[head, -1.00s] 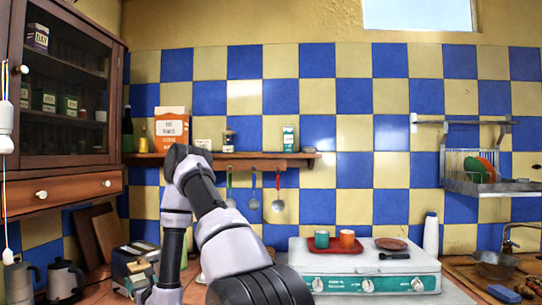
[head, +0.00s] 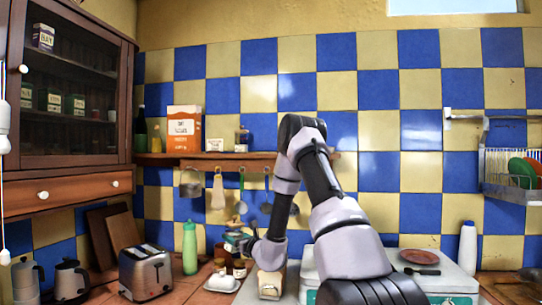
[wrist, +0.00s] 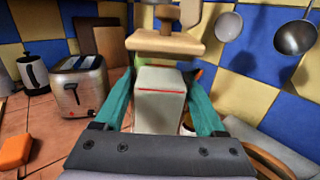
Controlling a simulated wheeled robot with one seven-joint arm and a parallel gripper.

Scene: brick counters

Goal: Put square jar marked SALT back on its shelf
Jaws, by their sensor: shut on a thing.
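In the wrist view my gripper (wrist: 160,90) is shut on a pale square jar (wrist: 160,110) with a thin red line near its top. Its teal fingers press on both sides; no lettering can be read from here. In the head view my gripper (head: 238,240) is low over the counter, well below the wooden shelf (head: 220,156). The held jar is hard to make out there among small jars. The shelf runs along the tiled wall and my arm hides its right part.
On the shelf stand an orange-and-white box (head: 184,130), a small white jar (head: 213,145) and a dark-lidded jar (head: 242,140). Utensils hang below it. A toaster (head: 146,272), a green bottle (head: 190,248) and a stove (head: 450,280) stand on the counter. A cabinet is at left.

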